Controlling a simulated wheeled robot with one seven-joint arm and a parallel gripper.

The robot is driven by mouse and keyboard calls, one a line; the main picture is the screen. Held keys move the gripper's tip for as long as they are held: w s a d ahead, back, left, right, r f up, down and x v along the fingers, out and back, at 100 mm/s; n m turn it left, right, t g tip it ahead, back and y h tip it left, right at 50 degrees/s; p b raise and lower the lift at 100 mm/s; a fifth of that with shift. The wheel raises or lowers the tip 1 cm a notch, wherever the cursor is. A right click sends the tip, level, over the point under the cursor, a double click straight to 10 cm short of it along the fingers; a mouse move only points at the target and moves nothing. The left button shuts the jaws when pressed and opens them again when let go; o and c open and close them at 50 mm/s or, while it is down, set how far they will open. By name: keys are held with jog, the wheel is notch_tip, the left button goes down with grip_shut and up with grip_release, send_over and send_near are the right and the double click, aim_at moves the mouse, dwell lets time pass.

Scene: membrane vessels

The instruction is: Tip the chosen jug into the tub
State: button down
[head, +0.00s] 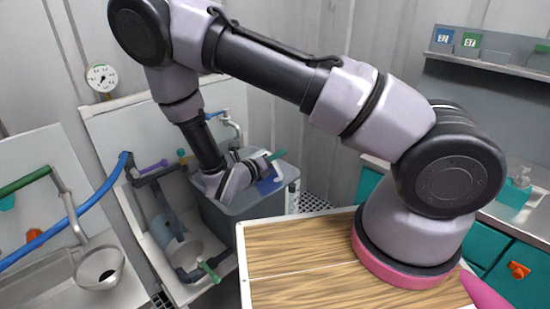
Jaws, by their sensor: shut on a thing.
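My gripper (256,173) reaches down from the arm over the grey tub (217,219), at the middle left of the head view. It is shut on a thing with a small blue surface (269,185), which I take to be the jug. A teal strip (276,155) shows just above the fingers; I cannot tell whether it belongs to the jug. Most of the jug is hidden or too small to make out, so its tilt and contents cannot be told. The tub's inside is mostly hidden by my gripper.
A wood-topped surface (290,262) lies right of the tub. Pipes with a green valve handle (208,271) and a pale cylinder (175,240) stand close on the left. A blue hose (75,222) and a metal funnel (100,264) are farther left. A perforated floor (314,204) shows behind.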

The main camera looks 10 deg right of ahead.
jog(key=shift+w+a+n, duration=0.3)
jog(key=shift+w+n, duration=0.2)
jog(key=shift+n, duration=0.4)
jog(key=shift+g, duration=0.3)
jog(key=shift+w+a+f+n, duration=0.1)
jog(key=shift+w+a+n, duration=0.4)
jog(key=shift+n, duration=0.3)
jog(key=shift+w, duration=0.1)
jog(key=shift+w+a+f+n+g, duration=0.2)
jog(key=shift+w+a+f+n, duration=0.05)
jog(key=shift+w+n, duration=0.2)
jog(key=shift+w+a+f+n+g, duration=0.2)
jog(key=shift+w+n, duration=0.1)
jog(key=shift+n, duration=0.15)
